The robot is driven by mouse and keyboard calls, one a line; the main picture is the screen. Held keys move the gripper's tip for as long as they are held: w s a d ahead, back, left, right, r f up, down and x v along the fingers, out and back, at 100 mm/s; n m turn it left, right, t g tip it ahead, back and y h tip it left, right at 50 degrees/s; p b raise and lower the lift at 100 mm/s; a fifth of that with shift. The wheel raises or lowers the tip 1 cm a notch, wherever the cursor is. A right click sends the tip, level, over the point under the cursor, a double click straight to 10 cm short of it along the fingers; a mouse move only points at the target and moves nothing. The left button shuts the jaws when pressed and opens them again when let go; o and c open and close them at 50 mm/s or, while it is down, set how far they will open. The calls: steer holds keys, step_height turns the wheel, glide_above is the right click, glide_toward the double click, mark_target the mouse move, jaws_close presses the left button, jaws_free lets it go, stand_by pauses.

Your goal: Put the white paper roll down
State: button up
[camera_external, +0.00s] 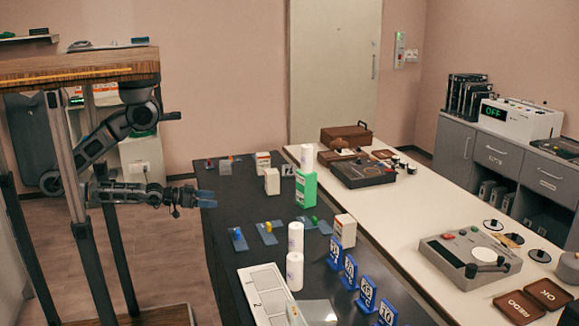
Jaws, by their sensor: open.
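My gripper (208,198) has blue fingertips and points right, over the left part of the black table (232,207). It is open, and I see nothing between its fingers. White upright cylinders that look like paper rolls stand to its right: one (295,273) by the white numbered tray, and another (296,238) just behind it. A third white cylinder (307,158) stands at the green box, apparently on top of it. All are apart from my gripper. I cannot tell which one is the task's roll.
Blue number stands (349,272) line the table's right side. The white tray (247,274) lies at the front. Small cartons (272,182), the green box (306,190) and blue plates with small coloured pieces (238,240) stand around. A white counter (405,235) adjoins on the right.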

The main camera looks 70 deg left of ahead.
steer(key=s+a+r, duration=0.1)
steer(key=s+a, duration=0.1)
steer(key=s, duration=0.6)
steer(key=shift+s+a+r+y, duration=0.15)
steer(key=shift+a+r+y, duration=0.05)
steer(key=shift+a+y, duration=0.15)
step_height(320, 180, down, 27)
steer(key=b, duration=2.6)
steer(key=shift+r+b, duration=0.15)
steer(key=shift+b, duration=0.25)
